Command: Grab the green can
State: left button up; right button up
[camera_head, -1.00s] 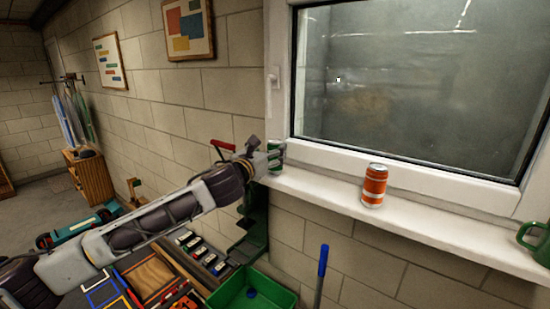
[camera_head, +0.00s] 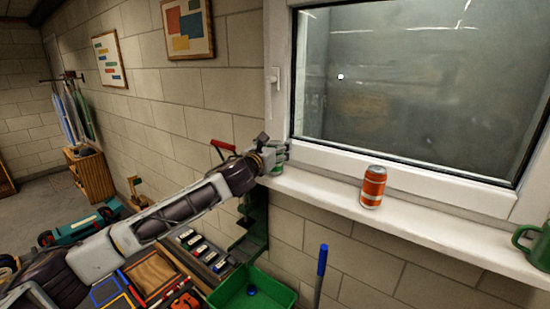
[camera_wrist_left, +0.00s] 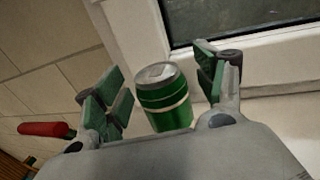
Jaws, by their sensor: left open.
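The green can (camera_wrist_left: 167,100) stands upright on the white windowsill at its left end. In the left wrist view it sits between the two spread fingers of my left gripper (camera_wrist_left: 160,92), with a gap visible on each side. In the head view my left gripper (camera_head: 279,152) is at the can and hides most of it; only a green part (camera_head: 276,168) shows. My left gripper is open. My right gripper is not in view.
An orange can (camera_head: 373,188) and a green mug (camera_head: 534,242) stand farther right on the windowsill (camera_head: 430,230). The window frame rises behind. A red handle (camera_wrist_left: 44,129) is left of the gripper. A green bin (camera_head: 252,292) is below.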

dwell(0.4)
pick_arm(q)
jog(key=c, duration=0.8)
jog(key=shift+c, duration=0.3)
jog(key=shift+r, duration=0.15)
jog(key=shift+r, duration=0.15)
jog(key=shift+r+b, duration=0.35)
jog(key=shift+r, duration=1.05)
jog(key=b+v, duration=0.3)
jog(key=v, duration=1.5)
jog(key=shift+b, duration=0.4)
